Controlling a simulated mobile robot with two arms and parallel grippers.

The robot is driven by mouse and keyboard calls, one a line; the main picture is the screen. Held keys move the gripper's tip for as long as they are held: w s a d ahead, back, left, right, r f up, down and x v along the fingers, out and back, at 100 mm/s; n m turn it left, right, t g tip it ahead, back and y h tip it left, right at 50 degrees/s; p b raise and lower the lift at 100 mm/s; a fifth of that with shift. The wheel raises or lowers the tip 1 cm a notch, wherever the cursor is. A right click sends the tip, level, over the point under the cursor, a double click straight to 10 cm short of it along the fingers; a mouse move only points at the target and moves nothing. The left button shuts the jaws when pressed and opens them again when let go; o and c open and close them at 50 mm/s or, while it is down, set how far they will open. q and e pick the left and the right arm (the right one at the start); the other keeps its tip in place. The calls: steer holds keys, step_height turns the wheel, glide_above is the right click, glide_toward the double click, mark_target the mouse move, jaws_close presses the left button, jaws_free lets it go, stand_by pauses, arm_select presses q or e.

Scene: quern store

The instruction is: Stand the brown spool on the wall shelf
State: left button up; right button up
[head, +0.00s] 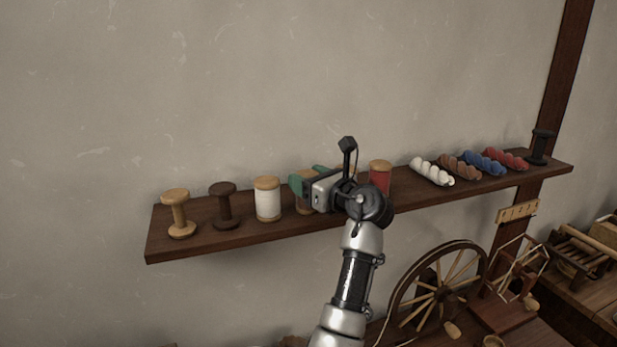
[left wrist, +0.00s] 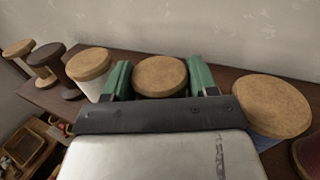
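The brown spool (head: 303,208) is on the wall shelf (head: 222,236), mostly hidden behind my left gripper in the head view. A tan-brown strip of its side shows there. In the left wrist view its round tan top (left wrist: 160,76) lies between the two green fingers of my left gripper (left wrist: 160,82). The fingers sit against it on both sides, with no clear gap. The spool looks upright; its foot is hidden from the wrist camera. My left gripper (head: 303,183) also shows in the head view, over the shelf's middle. My right gripper is not in view.
A white spool (head: 268,200), a dark empty spool (head: 223,206) and a pale empty spool (head: 178,214) stand left. A blue spool (left wrist: 270,103) and a red spool (head: 380,179) stand right. Farther right are twisted skeins (head: 432,172) and a black spool (head: 540,146).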

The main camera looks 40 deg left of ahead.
arm_select(q)
steer(key=o, duration=0.4)
steer(key=shift+a, duration=0.1)
steer(key=shift+r, duration=0.1)
steer(key=shift+d, duration=0.25)
steer(key=d+b, duration=0.1)
steer(key=d, duration=0.3)
steer(key=d+b, duration=0.2)
steer(key=d, duration=0.1)
steer(key=s+d+b, duration=0.1)
steer(key=d, duration=0.3)
steer(key=shift+d+r, duration=0.1)
steer(key=shift+d, duration=0.2)
